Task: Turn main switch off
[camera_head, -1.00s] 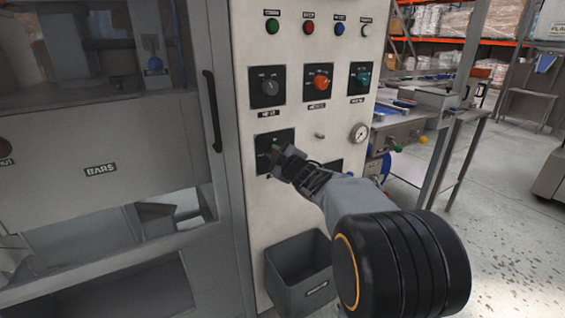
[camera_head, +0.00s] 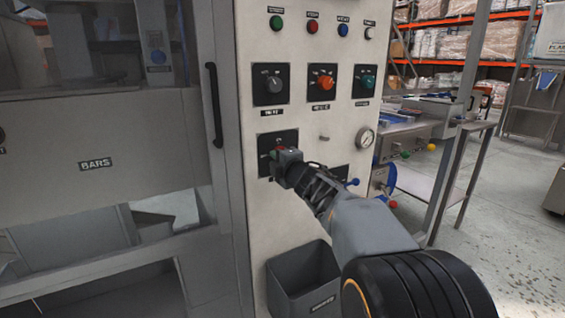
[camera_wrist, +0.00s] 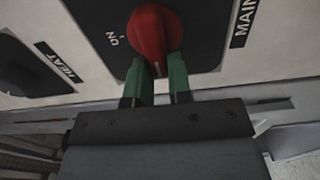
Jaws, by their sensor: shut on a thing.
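The main switch is a red rotary knob (camera_wrist: 153,36) on a black plate (camera_wrist: 95,20), with the word "ON" at its left and "MAIN" on a label beside the plate in the wrist view. My gripper (camera_wrist: 160,72) has its green fingertips on either side of the knob's near end, shut on it. A white mark on the knob's end lies between the fingertips. In the head view my gripper (camera_head: 280,160) is at the lower left black plate (camera_head: 267,141) of the white panel, and it hides most of the knob.
Above are a grey selector (camera_head: 274,85), an orange-red selector (camera_head: 325,82) and a teal selector (camera_head: 368,82). A gauge (camera_head: 365,138) is at the right. A grey bin (camera_head: 300,280) hangs below. A door handle (camera_head: 214,105) stands left. Open floor lies right.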

